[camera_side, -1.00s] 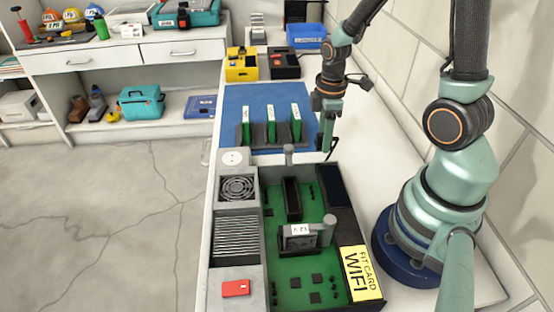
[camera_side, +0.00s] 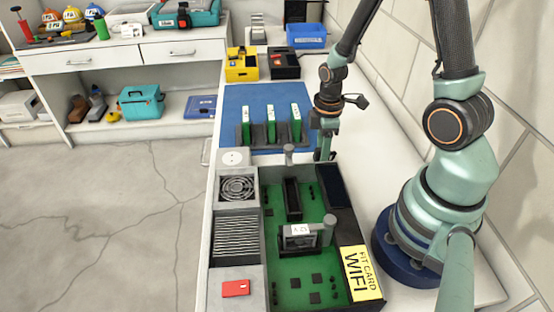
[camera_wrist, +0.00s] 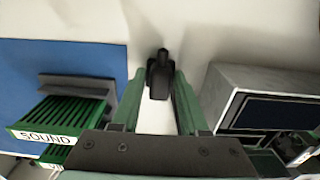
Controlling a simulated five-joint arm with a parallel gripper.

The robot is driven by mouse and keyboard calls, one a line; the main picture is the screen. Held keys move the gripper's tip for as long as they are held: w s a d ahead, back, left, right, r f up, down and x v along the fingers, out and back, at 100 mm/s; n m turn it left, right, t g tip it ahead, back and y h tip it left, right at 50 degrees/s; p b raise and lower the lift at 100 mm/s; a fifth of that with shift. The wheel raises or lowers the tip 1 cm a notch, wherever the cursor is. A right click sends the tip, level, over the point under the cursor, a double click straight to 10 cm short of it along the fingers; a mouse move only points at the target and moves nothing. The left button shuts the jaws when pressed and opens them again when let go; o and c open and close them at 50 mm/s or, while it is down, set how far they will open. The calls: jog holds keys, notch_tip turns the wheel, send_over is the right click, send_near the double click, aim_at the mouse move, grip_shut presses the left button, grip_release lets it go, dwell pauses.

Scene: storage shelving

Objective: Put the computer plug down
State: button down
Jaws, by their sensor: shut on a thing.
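My gripper (camera_side: 323,152) points down behind the far right corner of the open computer case (camera_side: 348,215), beside the right edge of the blue mat (camera_side: 265,95). In the wrist view, its two green fingers (camera_wrist: 160,80) flank a black computer plug (camera_wrist: 160,75), and the gripper is shut on it. The plug is over or close to the white surface; I cannot tell whether it touches. In the side view the plug is mostly hidden by the fingers and too small to make out clearly.
Several green cards (camera_side: 271,124) stand in a dark rack on the mat, left of my gripper; one labelled SOUND (camera_wrist: 45,136) shows in the wrist view. The case wall (camera_wrist: 215,95) is close on the right there. White bench (camera_side: 365,140) is clear to the right.

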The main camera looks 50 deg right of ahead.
jog(key=shift+f, duration=0.35)
jog(key=shift+c, duration=2.1)
grip_release()
notch_tip(320, 180, up, 13)
jog(key=a+r+m+t, duration=0.5)
jog(key=a+r+m, duration=0.3)
jog(key=r, duration=0.3)
jog(key=shift+a+r+m+t, duration=0.3)
jog(key=shift+a+m, duration=0.1)
jog(key=shift+m, duration=0.1)
jog(key=shift+s, duration=0.1)
